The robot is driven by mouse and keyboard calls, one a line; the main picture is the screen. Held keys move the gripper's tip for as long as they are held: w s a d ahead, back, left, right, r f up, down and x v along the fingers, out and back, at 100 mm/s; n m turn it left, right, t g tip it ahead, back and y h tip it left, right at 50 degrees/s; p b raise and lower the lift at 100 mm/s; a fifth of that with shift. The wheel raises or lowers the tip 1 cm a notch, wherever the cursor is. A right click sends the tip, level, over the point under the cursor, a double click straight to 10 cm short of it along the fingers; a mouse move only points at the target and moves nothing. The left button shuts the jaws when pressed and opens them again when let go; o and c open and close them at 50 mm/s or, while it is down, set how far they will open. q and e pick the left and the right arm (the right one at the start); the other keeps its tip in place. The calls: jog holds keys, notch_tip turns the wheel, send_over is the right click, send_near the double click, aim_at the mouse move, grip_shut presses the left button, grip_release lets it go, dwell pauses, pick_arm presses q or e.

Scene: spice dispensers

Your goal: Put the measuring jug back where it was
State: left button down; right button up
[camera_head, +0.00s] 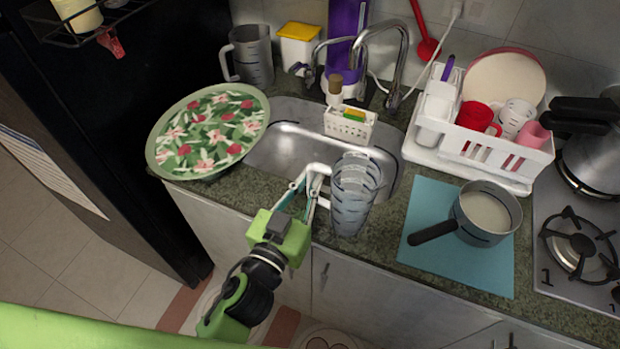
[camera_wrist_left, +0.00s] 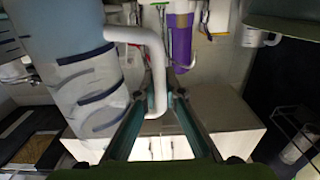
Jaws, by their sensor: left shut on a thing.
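A clear measuring jug (camera_head: 355,195) with dark bands and a white handle is in front of the sink's right side in the head view. It is roughly upright; whether its base touches the counter edge cannot be told. My left gripper (camera_head: 315,182) is shut on its handle, to the left of the jug. In the left wrist view the jug (camera_wrist_left: 75,75) fills the left side, with its handle at the fingers of my left gripper (camera_wrist_left: 166,98). My right gripper is not in view.
A second, greyish jug (camera_head: 252,55) stands at the back left beside a yellow-lidded container (camera_head: 298,48). A floral tray (camera_head: 160,140) lies left of the sink (camera_head: 285,153). A saucepan (camera_head: 487,234) sits on a blue mat (camera_head: 470,277) at right, near the dish rack (camera_head: 490,165).

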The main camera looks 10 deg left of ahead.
pick_arm(q)
jog(key=shift+s+r, duration=0.1)
jog(key=shift+s, duration=0.05)
jog(key=shift+f, duration=0.2)
jog(key=c, duration=2.1)
grip_release()
jog(key=shift+c, duration=0.2)
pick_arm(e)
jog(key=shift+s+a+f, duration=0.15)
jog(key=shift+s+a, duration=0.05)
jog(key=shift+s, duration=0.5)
pick_arm(q)
jog(key=shift+r, duration=0.25)
jog(key=b+v, duration=0.4)
jog(key=v, duration=0.8)
jog(key=shift+b, duration=0.35)
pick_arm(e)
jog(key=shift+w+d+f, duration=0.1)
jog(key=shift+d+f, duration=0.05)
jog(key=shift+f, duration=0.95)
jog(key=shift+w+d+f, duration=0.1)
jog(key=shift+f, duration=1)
